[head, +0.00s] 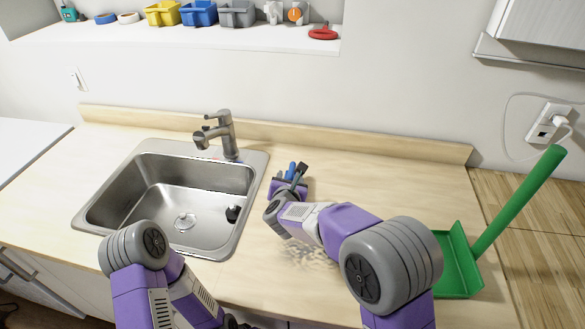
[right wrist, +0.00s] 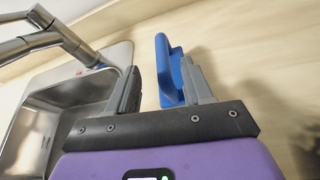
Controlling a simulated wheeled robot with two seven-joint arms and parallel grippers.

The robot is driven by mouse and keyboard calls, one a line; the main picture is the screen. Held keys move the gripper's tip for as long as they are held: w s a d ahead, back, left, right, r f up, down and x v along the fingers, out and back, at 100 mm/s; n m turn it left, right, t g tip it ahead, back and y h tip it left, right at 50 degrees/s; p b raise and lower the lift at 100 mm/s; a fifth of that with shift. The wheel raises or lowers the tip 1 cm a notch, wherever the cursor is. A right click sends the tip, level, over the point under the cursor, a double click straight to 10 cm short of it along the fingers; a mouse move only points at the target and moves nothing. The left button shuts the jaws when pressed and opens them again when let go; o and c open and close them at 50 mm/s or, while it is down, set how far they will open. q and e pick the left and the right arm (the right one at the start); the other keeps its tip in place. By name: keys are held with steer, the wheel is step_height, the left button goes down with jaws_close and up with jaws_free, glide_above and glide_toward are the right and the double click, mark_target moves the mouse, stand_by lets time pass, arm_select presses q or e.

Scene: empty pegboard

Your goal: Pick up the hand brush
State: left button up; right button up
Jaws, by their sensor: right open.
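A blue object (right wrist: 167,70), which looks like the hand brush, lies on the wooden counter right of the sink. No bristles show, so I cannot be certain. Its blue part also shows small in the head view (head: 291,170), beyond my right wrist. My right gripper (right wrist: 162,85) is open, with one grey finger on each side of the blue object. The object is close to the right finger, and I cannot tell whether they touch. A gap shows between it and the left finger. In the head view my right arm hides part of it. My left gripper is out of view.
A steel sink (head: 105,211) with a faucet (head: 222,135) is left of the right gripper. A green dustpan (head: 459,262) with a tall handle stands at the right. A shelf (head: 200,38) with bins is on the wall.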

mark_target(290, 177)
steer(key=shift+x, duration=0.75)
steer(key=shift+f+x, duration=0.25)
steer(key=shift+x, duration=1.2)
steer(key=shift+f+x, duration=0.2)
steer(key=shift+x, duration=1.2)
steer(key=shift+s, duration=0.2)
jaws_close()
